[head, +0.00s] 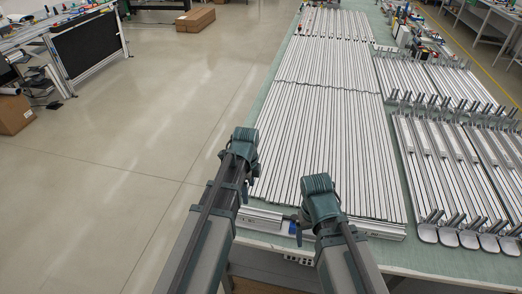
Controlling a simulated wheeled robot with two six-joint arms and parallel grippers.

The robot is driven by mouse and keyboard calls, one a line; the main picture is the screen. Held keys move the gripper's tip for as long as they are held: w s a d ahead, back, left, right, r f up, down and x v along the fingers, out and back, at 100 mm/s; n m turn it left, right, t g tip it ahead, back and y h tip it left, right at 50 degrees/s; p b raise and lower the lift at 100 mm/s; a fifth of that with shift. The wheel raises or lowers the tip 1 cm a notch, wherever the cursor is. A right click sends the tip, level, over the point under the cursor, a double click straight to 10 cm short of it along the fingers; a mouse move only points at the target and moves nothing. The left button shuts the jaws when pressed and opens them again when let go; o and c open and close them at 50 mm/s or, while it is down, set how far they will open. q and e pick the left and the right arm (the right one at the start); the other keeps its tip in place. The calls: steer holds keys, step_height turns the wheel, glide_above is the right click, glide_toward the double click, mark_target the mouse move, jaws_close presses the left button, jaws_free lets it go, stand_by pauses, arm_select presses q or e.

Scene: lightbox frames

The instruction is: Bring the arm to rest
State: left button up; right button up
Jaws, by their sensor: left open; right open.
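My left arm rises from the bottom centre and ends in a dark teal block, where my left gripper (240,148) is, over the left edge of the long table (252,238). My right arm comes in to the right of it and ends in a similar block, where my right gripper (319,195) is, above the table's near part. The arms are apart from each other. Both grippers are open, with nothing seen held in them. Their fingertips are not clear, being small and partly hidden by my own arms.
Long silvery frame bars (330,120) cover much of the table in close rows. More profiles with upright grey brackets (465,195) lie at right. A workbench (40,40) stands at upper left near cardboard boxes (15,115). The floor (140,150) left of the table is clear.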

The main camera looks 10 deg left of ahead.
mark_target(250, 211)
arm_select(q)
steer(key=shift+f, duration=0.2)
step_height(250, 211, down, 13)
steer(key=b, duration=1.3)
steer(key=shift+r, duration=0.2)
step_height(250, 211, up, 13)
steer(key=p, duration=1.3)
step_height(250, 211, down, 14)
steer(key=b, duration=1.4)
step_height(250, 211, up, 9)
steer(key=p, duration=0.9)
steer(key=shift+f, duration=0.1)
